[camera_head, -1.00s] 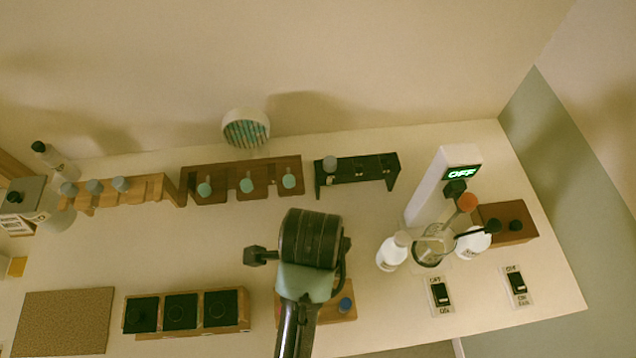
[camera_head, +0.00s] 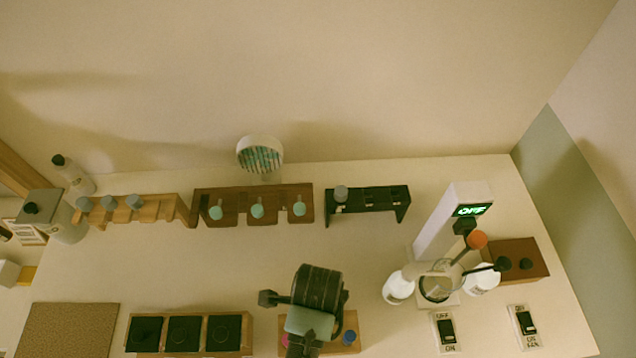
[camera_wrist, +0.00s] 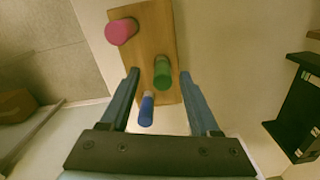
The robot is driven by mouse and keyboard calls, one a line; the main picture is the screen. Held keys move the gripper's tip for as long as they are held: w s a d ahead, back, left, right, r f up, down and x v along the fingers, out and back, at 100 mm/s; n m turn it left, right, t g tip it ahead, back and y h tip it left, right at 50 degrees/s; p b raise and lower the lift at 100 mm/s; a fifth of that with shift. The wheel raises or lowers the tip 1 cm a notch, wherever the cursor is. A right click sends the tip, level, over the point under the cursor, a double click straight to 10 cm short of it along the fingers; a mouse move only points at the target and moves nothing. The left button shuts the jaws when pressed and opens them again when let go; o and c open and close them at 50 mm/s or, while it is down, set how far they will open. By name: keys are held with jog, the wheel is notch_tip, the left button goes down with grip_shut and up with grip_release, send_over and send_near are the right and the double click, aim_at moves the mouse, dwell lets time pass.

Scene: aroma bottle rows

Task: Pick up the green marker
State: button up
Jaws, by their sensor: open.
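The green marker (camera_wrist: 162,73) stands in a light wooden block (camera_wrist: 152,42) in the wrist view, between a pink marker (camera_wrist: 121,31) and a blue marker (camera_wrist: 146,109). My gripper (camera_wrist: 158,74) is open and empty. Its two fingers reach to either side of the block, with the green marker between and a little beyond their tips. I cannot tell the height gap. In the head view my arm hides the green marker; the wooden block (camera_head: 352,320) shows in part, with the blue marker (camera_head: 349,337) at its right end.
A three-square wooden tray (camera_head: 247,349) lies left of the block. Wooden and black racks (camera_head: 206,192) line the back. White bottles (camera_head: 398,288), a beaker and a white stand (camera_head: 440,222) with an OFF display are at right, with switches (camera_head: 446,331) in front.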

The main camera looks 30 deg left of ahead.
jog(key=shift+w+f, duration=0.1)
jog(key=shift+f, duration=1.55)
grip_shut()
